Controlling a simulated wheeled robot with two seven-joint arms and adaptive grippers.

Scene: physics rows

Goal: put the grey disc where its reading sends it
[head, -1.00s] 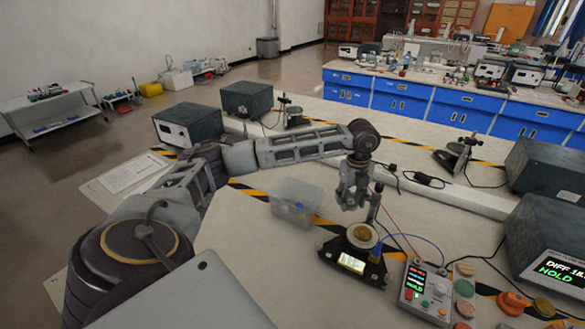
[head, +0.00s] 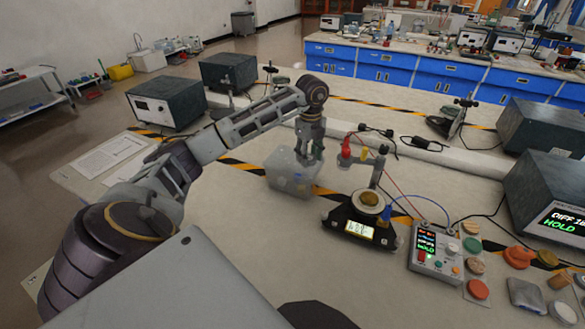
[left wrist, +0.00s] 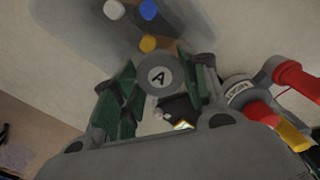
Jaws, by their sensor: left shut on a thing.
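The grey disc (left wrist: 158,80), marked with a letter A, is between the fingers of my left gripper (left wrist: 160,92) in the left wrist view. In the head view my left gripper (head: 310,156) points down beside and above the right part of a clear plastic bin (head: 283,184); the disc is hard to make out there. The black measuring stand (head: 341,216) with a lit display stands to the right of the bin. My right gripper is not seen.
The bin (left wrist: 60,22) holds small white, blue and yellow pieces. Red and yellow knobs (head: 346,150) stand close right of my gripper. Several coloured discs (head: 478,289) lie at the right. Cables cross the table.

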